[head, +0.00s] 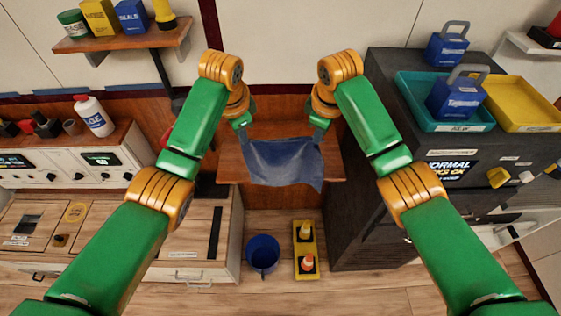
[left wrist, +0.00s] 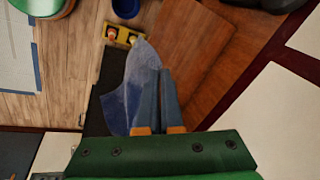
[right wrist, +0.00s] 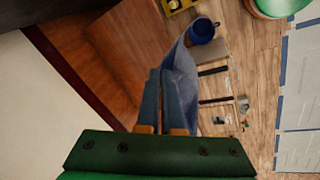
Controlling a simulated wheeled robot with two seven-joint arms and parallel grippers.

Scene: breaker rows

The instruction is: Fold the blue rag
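The blue rag (head: 284,164) hangs stretched between my two grippers, above a brown wooden surface. Its upper corners are at the grippers and its lower edge hangs loose. My left gripper (head: 241,122) is shut on the rag's left upper corner. In the left wrist view its fingers (left wrist: 160,75) are together with the rag (left wrist: 130,90) between and beside them. My right gripper (head: 319,122) is shut on the right upper corner. In the right wrist view its fingers (right wrist: 165,75) are together, with the rag (right wrist: 183,80) behind them.
The wooden surface (head: 232,165) under the rag is otherwise bare. A dark cabinet (head: 362,225) stands to the right, white control consoles (head: 130,165) to the left. A blue bucket (head: 263,254) and a yellow tray (head: 306,270) with small cones are on the floor below.

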